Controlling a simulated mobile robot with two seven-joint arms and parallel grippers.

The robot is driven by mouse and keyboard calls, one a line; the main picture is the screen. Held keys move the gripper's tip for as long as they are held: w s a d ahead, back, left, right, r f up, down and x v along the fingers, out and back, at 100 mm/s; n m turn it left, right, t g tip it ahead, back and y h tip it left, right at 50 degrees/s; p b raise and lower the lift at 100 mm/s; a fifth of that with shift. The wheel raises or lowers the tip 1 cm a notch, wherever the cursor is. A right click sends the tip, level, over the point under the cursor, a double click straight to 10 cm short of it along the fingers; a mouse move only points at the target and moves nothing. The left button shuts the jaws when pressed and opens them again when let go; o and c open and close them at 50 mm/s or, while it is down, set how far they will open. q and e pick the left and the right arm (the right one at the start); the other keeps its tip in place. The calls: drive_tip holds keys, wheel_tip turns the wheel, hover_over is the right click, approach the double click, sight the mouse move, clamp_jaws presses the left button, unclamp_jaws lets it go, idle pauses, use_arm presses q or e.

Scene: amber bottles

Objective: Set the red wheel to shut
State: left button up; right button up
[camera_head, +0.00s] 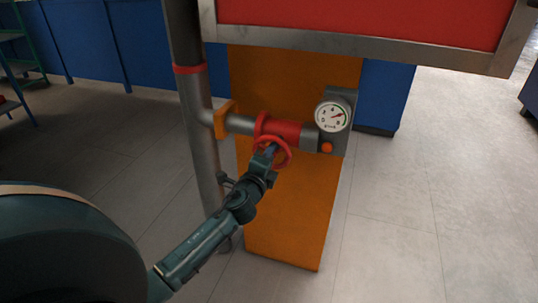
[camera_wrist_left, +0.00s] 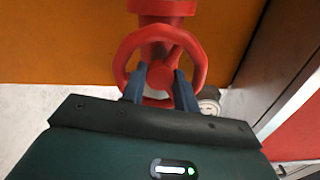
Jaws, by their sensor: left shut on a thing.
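The red wheel (camera_head: 286,157) sits on a red valve body (camera_head: 284,130) set in a grey horizontal pipe. It also shows in the left wrist view (camera_wrist_left: 200,58), with a hub and spokes inside its rim. My left gripper (camera_head: 271,150) is at the wheel. In the left wrist view its two blue fingers (camera_wrist_left: 159,88) reach into the wheel on both sides of the hub and are shut on it. The fingertips' exact contact is partly hidden. My right gripper is not in view.
A round gauge (camera_head: 333,116) and an orange button (camera_head: 326,147) sit right of the valve. An orange post (camera_head: 290,220) stands behind. A tall grey pipe (camera_head: 196,110) stands left, and a red panel in a grey frame (camera_head: 370,47) hangs above. Floor is clear at right.

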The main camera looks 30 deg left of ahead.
use_arm(q)
drive_tip(key=shift+m, duration=0.5)
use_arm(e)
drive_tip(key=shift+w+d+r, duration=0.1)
use_arm(q)
drive_tip(key=o, duration=0.7)
drive_tip(key=b+v, duration=0.1)
drive_tip(key=v, duration=1.2)
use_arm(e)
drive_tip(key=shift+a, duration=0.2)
use_arm(q)
drive_tip(key=shift+s+f, duration=0.1)
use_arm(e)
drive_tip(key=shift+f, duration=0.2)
